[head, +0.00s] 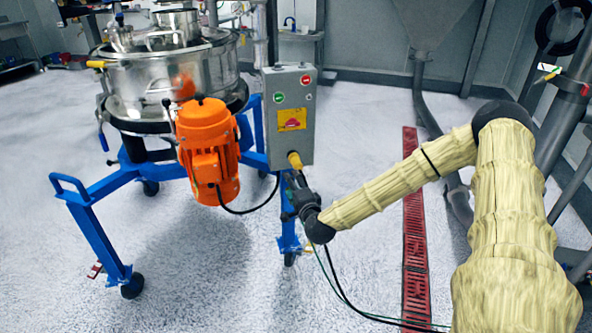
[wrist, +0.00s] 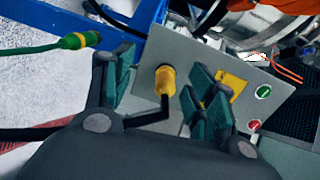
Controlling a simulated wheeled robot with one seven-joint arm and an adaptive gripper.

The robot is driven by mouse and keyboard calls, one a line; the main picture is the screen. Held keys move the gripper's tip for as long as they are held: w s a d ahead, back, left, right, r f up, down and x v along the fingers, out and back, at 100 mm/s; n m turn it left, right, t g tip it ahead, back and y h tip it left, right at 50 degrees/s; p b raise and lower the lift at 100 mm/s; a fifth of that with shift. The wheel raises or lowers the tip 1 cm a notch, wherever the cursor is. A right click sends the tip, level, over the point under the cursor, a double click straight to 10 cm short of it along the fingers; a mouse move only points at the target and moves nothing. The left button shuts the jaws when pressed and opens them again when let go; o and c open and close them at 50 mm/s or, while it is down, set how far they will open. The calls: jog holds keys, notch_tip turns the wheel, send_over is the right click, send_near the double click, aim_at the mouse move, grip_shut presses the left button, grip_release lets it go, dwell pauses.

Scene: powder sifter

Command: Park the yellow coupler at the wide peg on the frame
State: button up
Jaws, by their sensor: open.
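The yellow coupler (head: 295,160) is at the bottom of the grey control box (head: 290,110), with a black cable running from it. In the wrist view the yellow coupler (wrist: 165,79) lies between the two green-padded fingers of my gripper (wrist: 162,95), against the grey box face (wrist: 190,50). The fingers are apart, with a gap on both sides of the coupler. My gripper (head: 292,200) is just below the coupler in the head view. The blue frame (head: 85,195) carries the sifter. I cannot make out the wide peg in either view.
A green cable with a green-and-yellow plug (wrist: 78,41) reaches in at the left of the wrist view. The orange motor (head: 207,150) hangs left of the box. A red floor grating (head: 414,230) runs to the right. Open floor lies left of the frame.

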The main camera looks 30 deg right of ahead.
aim_at(296, 162)
jog(key=shift+m+h, duration=0.9)
jog(key=d, duration=0.1)
jog(key=d+r, duration=0.2)
jog(key=d, duration=0.1)
jog(key=shift+w+d, duration=0.1)
jog(key=shift+w, duration=0.1)
jog(key=b+x, duration=0.2)
jog(key=x, duration=0.5)
jog(key=shift+w+b, duration=0.25)
jog(key=shift+b, duration=0.1)
jog(key=shift+w+d, duration=0.2)
jog(key=shift+w, duration=0.5)
jog(key=shift+r+b, duration=0.1)
jog(key=shift+b, duration=0.3)
jog(key=shift+c, duration=0.5)
grip_shut()
jog(key=shift+s, duration=0.2)
